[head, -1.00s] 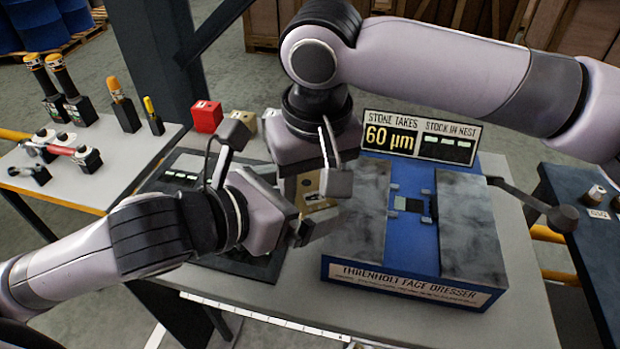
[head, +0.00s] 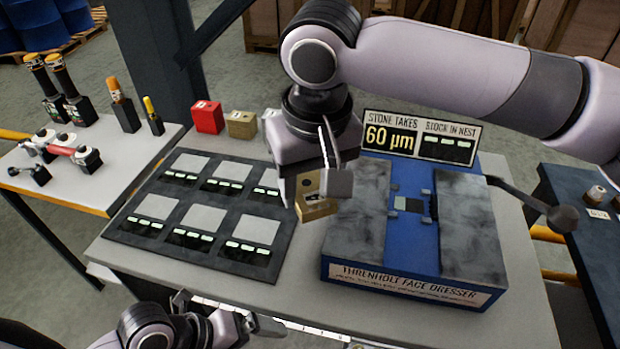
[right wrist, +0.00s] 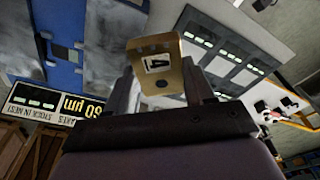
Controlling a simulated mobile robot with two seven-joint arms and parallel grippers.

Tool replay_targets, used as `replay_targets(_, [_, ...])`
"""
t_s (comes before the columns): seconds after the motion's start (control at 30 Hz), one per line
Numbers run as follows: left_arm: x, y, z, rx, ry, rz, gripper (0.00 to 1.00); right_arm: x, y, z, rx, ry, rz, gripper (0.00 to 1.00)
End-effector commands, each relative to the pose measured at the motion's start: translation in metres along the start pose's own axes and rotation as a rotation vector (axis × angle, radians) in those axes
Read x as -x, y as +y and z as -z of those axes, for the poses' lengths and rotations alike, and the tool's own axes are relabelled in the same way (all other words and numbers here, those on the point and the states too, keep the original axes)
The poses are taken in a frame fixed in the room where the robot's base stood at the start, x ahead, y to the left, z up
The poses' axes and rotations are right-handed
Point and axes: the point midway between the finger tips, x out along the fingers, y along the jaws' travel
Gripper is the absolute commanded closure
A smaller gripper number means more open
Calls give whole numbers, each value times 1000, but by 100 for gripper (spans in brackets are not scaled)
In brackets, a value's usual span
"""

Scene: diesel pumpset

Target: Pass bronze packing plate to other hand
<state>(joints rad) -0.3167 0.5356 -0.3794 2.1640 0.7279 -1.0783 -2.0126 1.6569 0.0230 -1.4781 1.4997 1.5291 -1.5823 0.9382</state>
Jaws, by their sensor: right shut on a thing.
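The bronze packing plate (head: 316,203) is a small brass-coloured block with a dark hole. My right gripper (head: 314,186) is shut on it and holds it between the tray and the face dresser. In the right wrist view the plate (right wrist: 158,68) sits between the fingers and shows a label reading 4. My left gripper (head: 225,308) is low at the front edge of the table, apart from the plate. Its fingers look spread and empty, though part of the hand is cut off by the picture's lower edge.
The blue face dresser (head: 405,270) with grey slabs and a lever (head: 535,202) stands at the right. A dark tray (head: 122,226) with several grey squares lies at the left. Red (head: 207,117) and tan (head: 241,124) blocks stand behind it. A side table (head: 120,180) holds tools.

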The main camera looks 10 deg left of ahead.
Motion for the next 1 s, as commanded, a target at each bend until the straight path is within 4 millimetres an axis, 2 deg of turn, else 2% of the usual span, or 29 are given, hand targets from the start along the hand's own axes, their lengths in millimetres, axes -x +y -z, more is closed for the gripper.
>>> replay_targets(0.03, [-10,8,4,120,0,4,0,1,0,1,0,3,1,100])
replay_targets(0.17, [-21,19,6,439,-23,23,0,1,0,1,0,3,1,100])
replay_targets(0.27, [-23,26,1,675,-59,48,0,1,0,1,0,3,1,100])
replay_targets(0.4, [-27,32,-15,961,-147,134,0,1,0,1,0,3,1,100])
replay_targets(0.7, [-25,48,-47,1483,-291,417,0,1,0,1,0,3,1,100])
replay_targets(1.0, [-17,62,-60,1842,-302,696,0,1,0,1,0,3,1,100])
